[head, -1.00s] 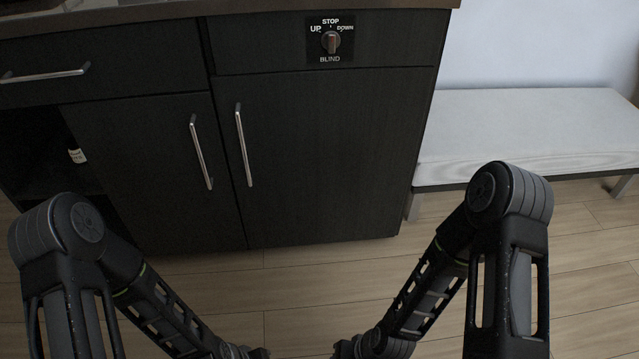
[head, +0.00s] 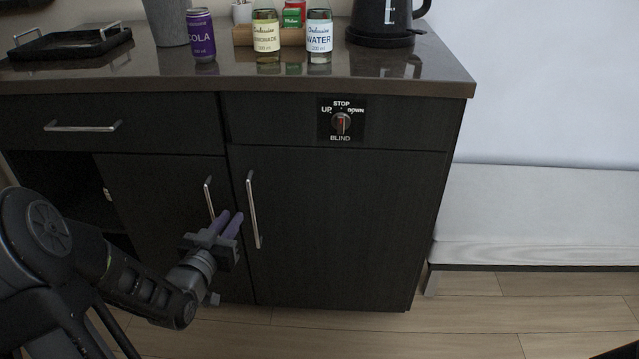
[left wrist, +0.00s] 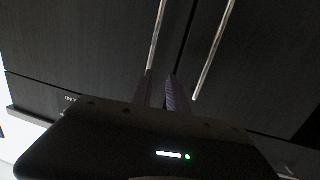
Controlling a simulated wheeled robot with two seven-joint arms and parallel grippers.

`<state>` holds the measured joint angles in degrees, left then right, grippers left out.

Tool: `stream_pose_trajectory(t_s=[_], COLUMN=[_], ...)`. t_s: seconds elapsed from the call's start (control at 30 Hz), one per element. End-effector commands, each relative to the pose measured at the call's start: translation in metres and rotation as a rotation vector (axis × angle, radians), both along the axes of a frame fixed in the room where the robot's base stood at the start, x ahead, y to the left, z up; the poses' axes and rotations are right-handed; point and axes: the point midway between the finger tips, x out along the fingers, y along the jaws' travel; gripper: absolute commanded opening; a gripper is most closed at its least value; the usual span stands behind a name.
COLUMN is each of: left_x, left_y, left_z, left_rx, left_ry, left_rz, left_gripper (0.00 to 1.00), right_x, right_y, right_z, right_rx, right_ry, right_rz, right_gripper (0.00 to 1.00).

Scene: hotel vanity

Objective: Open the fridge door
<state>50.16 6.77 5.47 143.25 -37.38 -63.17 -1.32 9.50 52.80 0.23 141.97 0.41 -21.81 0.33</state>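Two dark cabinet doors stand side by side, both shut: a left door (head: 150,190) and a right door (head: 340,220). No mark shows which one is the fridge. The left door's upright metal handle (head: 208,195) and the right door's longer handle (head: 253,208) flank the seam. My left gripper (head: 231,222), with purple fingers, is in front of the doors by the lower part of the left handle. Its fingers are apart and empty.
A drawer with a bar handle (head: 82,127) and a blind switch (head: 341,122) sit above the doors. The counter (head: 330,83) holds a cola can (head: 201,36), bottles and a kettle (head: 384,20). A white bench (head: 540,215) stands right. Wooden floor (head: 450,328) is clear in front.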

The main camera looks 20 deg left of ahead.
Motion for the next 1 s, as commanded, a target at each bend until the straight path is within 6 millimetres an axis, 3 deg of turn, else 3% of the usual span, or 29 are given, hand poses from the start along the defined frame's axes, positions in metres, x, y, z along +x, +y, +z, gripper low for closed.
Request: stream_pose_trajectory(t_s=[0.17,0.57,1.0], left_x=[0.003,0.009,0.068], left_y=[-0.012,-0.011,-0.003], left_z=[0.022,0.022,0.02], left_rx=[0.039,0.039,0.038], left_ry=[-0.095,-0.096,-0.097], left_rz=[-0.049,-0.048,-0.048], left_gripper=[0.19,0.19,0.19], right_x=[-0.002,-0.002,0.001], right_y=[0.002,0.001,0.002], right_z=[-0.001,-0.002,-0.017], right_rx=[0.003,0.001,0.0], right_ry=[0.005,0.003,-0.003], right_rz=[0.006,0.005,0.001], right_gripper=[0.36,0.36,0.36])
